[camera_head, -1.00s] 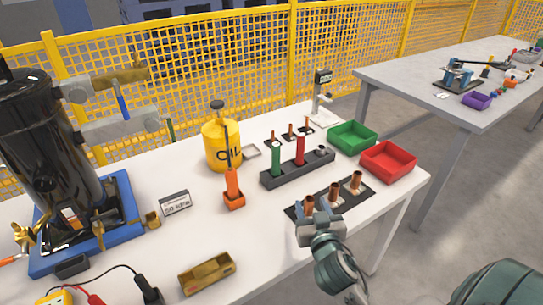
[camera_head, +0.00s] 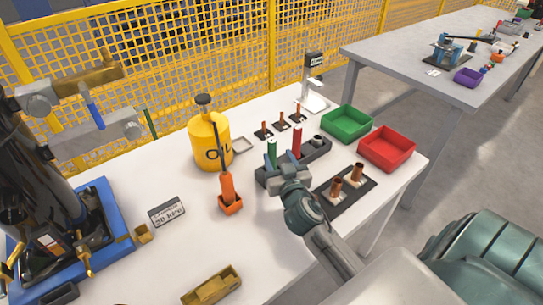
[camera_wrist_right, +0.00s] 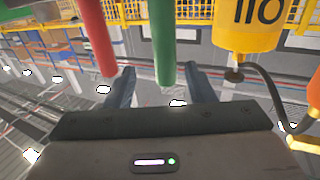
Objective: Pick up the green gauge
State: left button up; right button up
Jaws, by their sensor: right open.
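The green gauge (camera_head: 272,151) is a slim upright cylinder standing in a dark rack (camera_head: 318,150), left of the red gauge (camera_head: 297,141). My right gripper (camera_head: 279,182) is in front of the green gauge and hides its lower part in the head view. In the right wrist view the open fingers (camera_wrist_right: 164,87) lie on either side of the green gauge (camera_wrist_right: 163,40), with gaps between it and each finger. The red gauge (camera_wrist_right: 93,45) is just outside the left finger in that view. My left gripper is not in view.
The yellow oil can (camera_head: 208,145) and an orange-handled tool (camera_head: 228,187) in an orange holder stand left of the rack. A dark plate with copper fittings (camera_head: 335,187) lies at its right front. Green (camera_head: 347,123) and red (camera_head: 387,148) bins stand to the right.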

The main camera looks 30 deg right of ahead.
aim_at(273, 153)
jog(key=x, duration=0.1)
jog(key=p+x, duration=0.1)
jog(key=x, duration=0.2)
jog(key=shift+w+a+f, duration=0.15)
jog(key=shift+w+a, duration=0.1)
jog(key=shift+a, duration=0.05)
jog(key=shift+w+d+f, duration=0.15)
jog(key=shift+w, duration=0.15)
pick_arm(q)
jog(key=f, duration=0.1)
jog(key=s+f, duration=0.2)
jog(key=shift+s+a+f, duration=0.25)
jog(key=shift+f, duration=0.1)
pick_arm(e)
jog(key=shift+c, duration=0.2)
jog(key=c, duration=1)
